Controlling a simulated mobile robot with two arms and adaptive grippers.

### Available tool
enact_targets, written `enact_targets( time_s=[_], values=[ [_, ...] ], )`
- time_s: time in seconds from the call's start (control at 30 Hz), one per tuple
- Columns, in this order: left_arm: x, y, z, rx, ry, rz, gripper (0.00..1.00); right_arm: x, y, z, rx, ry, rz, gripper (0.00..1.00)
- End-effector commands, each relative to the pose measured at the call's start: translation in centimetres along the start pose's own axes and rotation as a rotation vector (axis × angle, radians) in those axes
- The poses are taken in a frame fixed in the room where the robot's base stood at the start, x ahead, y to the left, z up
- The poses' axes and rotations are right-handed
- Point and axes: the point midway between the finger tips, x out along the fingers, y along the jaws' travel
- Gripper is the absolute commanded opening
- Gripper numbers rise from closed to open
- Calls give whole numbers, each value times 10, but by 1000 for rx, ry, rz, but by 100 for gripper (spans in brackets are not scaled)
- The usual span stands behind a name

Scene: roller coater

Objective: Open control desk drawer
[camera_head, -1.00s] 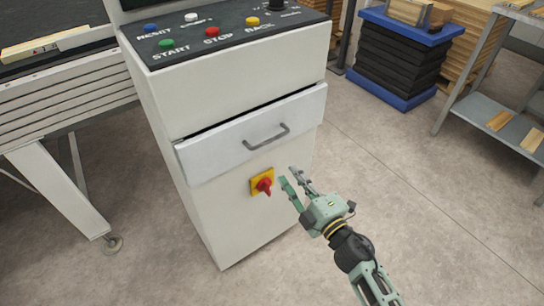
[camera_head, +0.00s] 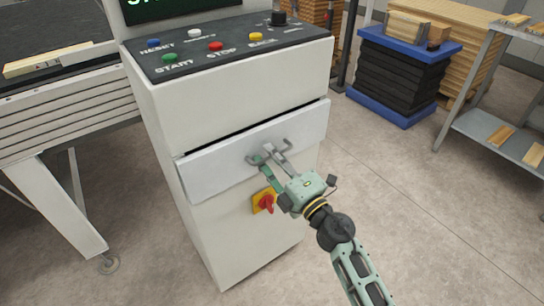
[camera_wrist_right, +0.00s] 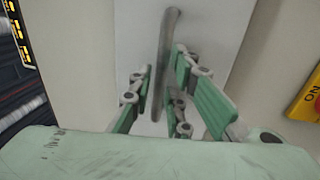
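The control desk (camera_head: 240,75) is a white cabinet with a sloped black button panel on top. Its drawer (camera_head: 215,177) has a pale front that stands slightly proud, with a dark gap along its top edge. The grey bar handle (camera_head: 286,146) is partly hidden behind my right gripper (camera_head: 261,157). In the right wrist view, the handle (camera_wrist_right: 167,60) runs between the green finger pads of my right gripper (camera_wrist_right: 163,92). The fingers are apart, one on each side of the bar, and do not look closed on it. My left gripper is out of view.
A red rotary switch on a yellow plate (camera_head: 264,202) sits just below the drawer, close to my right gripper. A machine (camera_head: 65,110) stands at left. A black stack on a blue pallet (camera_head: 398,75) and a metal shelf (camera_head: 490,135) stand at right. The floor before the desk is clear.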

Motion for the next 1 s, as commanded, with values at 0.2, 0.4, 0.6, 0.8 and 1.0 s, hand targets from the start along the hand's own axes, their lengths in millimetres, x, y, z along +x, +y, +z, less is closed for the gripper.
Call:
enact_targets(
  time_s=[0.2, 0.4, 0.6, 0.8, 1.0],
  values=[
    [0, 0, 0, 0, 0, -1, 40, 0, 0, 0, 1, 0, 0, 10],
    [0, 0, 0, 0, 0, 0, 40, 0, 0, 0, 1, 0, -1, 0],
    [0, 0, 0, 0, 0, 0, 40, -1, -1, 0, 1, 0, -1, 0],
    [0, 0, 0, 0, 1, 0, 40, -1, -1, 0, 1, 0, -1, 0],
    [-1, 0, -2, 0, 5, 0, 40, -9, 0, 9, 0, -1, -4, 0]
  ],
)
